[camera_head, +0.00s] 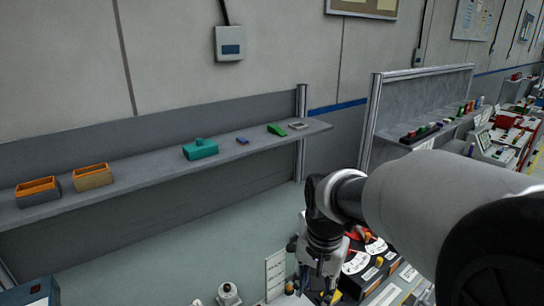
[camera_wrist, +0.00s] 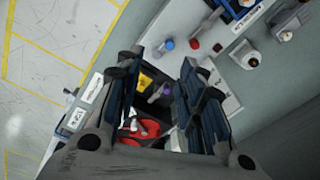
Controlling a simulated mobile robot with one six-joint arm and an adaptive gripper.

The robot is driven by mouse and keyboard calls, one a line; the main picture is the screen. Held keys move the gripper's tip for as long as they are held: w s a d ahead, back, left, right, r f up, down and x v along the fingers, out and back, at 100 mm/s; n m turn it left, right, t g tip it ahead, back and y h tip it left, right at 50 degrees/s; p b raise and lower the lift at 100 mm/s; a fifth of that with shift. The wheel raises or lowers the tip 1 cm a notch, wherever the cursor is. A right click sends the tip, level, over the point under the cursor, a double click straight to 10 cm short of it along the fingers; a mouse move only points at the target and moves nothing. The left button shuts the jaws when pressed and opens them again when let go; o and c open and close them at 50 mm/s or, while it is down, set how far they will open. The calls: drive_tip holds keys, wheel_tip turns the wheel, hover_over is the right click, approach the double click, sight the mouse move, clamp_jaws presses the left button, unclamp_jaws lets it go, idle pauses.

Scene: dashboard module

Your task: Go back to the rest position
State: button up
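My gripper (camera_head: 318,280) hangs low at the end of my arm, beside the left edge of the dashboard module (camera_head: 375,252), a dark panel with white dials. In the wrist view its two dark fingers (camera_wrist: 158,72) stand apart. I see nothing clearly held between them. Below and between the fingers show a yellow part (camera_wrist: 146,81), a purple-tipped part (camera_wrist: 165,89) and a red part (camera_wrist: 140,129). A blue button (camera_wrist: 168,44) and a red button (camera_wrist: 194,44) lie on a pale panel just beyond the fingertips. The fingers hide part of the module.
A grey shelf (camera_head: 130,178) along the wall holds orange-rimmed bins (camera_head: 93,176), a teal box (camera_head: 200,149) and small items. A second shelf unit (camera_head: 420,100) and more equipment stand at right. Floor with yellow lines (camera_wrist: 50,45) is open at left in the wrist view.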

drive_tip(key=s+d+r+n+t, duration=0.1)
drive_tip(key=s+d+r+n, duration=0.1)
drive_tip(key=s, duration=0.7)
drive_tip(key=s+d+r+n+t+b, duration=0.1)
drive_tip(key=s+d+r+n+t, duration=0.1)
drive_tip(key=s, duration=0.8)
drive_tip(key=shift+d+r+n+t, duration=0.3)
drive_tip(key=shift+r+n, duration=0.15)
drive_tip(key=shift+n, duration=0.45)
